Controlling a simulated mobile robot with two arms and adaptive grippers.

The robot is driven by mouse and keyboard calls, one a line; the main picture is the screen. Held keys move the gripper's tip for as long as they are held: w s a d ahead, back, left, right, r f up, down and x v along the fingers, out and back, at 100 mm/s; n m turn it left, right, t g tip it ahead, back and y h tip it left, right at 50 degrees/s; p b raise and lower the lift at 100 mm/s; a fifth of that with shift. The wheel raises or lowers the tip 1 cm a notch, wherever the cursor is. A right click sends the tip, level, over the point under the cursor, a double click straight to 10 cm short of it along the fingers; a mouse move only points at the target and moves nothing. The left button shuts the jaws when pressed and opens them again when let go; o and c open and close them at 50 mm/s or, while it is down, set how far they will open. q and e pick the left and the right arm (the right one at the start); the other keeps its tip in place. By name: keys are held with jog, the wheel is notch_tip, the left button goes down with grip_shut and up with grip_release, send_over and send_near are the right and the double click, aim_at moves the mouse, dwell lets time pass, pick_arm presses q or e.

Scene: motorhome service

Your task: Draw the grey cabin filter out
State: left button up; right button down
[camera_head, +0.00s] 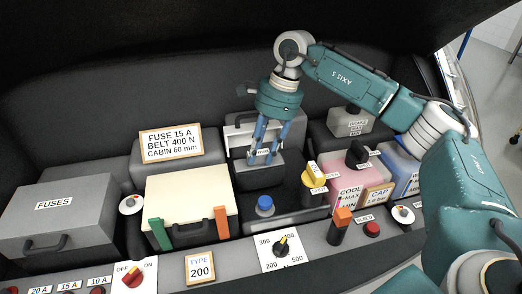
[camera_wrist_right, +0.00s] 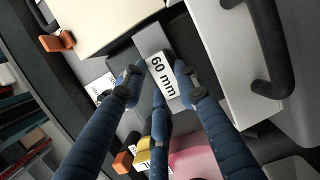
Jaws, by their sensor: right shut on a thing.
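The grey cabin filter (camera_wrist_right: 150,39) shows in the wrist view as a grey piece with a white "60 mm" label (camera_wrist_right: 162,75). My right gripper (camera_wrist_right: 159,77) is shut on it, with its blue fingers around the labelled end. In the head view my right gripper (camera_head: 266,148) points down at the dark filter housing (camera_head: 260,176), in front of a raised grey lid (camera_head: 240,130). The fingers cover much of the filter there, and I cannot tell how much of it sits inside the housing. My left gripper is not in view.
A cream-topped box (camera_head: 194,196) with green and orange clips stands left of the housing. A blue cap (camera_head: 265,205) is in front. A yellow handle (camera_head: 315,176) and the pink coolant tank (camera_head: 352,186) are close on the right. The "FUSES" box (camera_head: 55,212) is far left.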

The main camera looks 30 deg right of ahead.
jog(key=shift+r+p, duration=0.35)
jog(key=shift+r, duration=0.25)
jog(key=c, duration=2.1)
grip_release()
grip_shut()
